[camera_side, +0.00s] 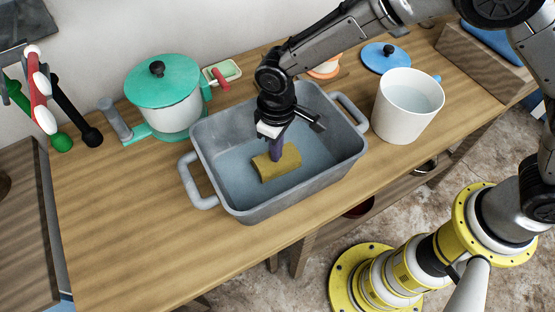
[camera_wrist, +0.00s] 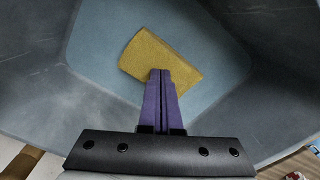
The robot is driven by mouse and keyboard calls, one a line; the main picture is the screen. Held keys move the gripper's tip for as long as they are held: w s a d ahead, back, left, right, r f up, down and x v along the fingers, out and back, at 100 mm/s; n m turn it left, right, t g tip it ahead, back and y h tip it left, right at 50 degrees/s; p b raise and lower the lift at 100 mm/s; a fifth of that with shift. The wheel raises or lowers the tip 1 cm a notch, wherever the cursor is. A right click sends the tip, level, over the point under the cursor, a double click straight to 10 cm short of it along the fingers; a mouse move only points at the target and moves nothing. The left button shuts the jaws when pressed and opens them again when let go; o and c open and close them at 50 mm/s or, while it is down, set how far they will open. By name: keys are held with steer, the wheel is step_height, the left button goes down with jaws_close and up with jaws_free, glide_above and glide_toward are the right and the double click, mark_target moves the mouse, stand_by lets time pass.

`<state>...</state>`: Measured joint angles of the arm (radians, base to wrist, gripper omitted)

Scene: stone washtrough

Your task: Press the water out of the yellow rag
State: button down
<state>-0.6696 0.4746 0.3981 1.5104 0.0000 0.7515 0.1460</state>
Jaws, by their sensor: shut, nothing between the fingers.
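The yellow rag (camera_side: 277,164) lies flat on the floor of the grey stone trough (camera_side: 231,196), near its middle. In the wrist view the rag (camera_wrist: 160,52) is a folded rectangle on the blue-grey floor. My gripper (camera_side: 275,158) points down into the trough, with its purple fingers closed together and nothing between them. In the wrist view the fingertips (camera_wrist: 160,74) overlap the rag's near edge. They look to be on or just above the rag; contact cannot be told for sure. The fingers hide a small part of the rag.
The trough walls and two side handles surround my gripper. A green-lidded pot (camera_side: 164,95) stands behind left, a white bucket (camera_side: 407,107) of water right, and a blue lid (camera_side: 385,57) behind. The wooden counter (camera_side: 120,215) is clear at front left.

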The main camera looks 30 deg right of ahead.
steer(key=shift+s+d+f, duration=0.15)
steer(key=shift+s+f, duration=0.05)
steer(key=shift+f, duration=0.2)
step_height(320, 180, up, 9)
steer(key=shift+w+f, duration=0.15)
steer(key=shift+f, duration=0.05)
stand_by(0.6)
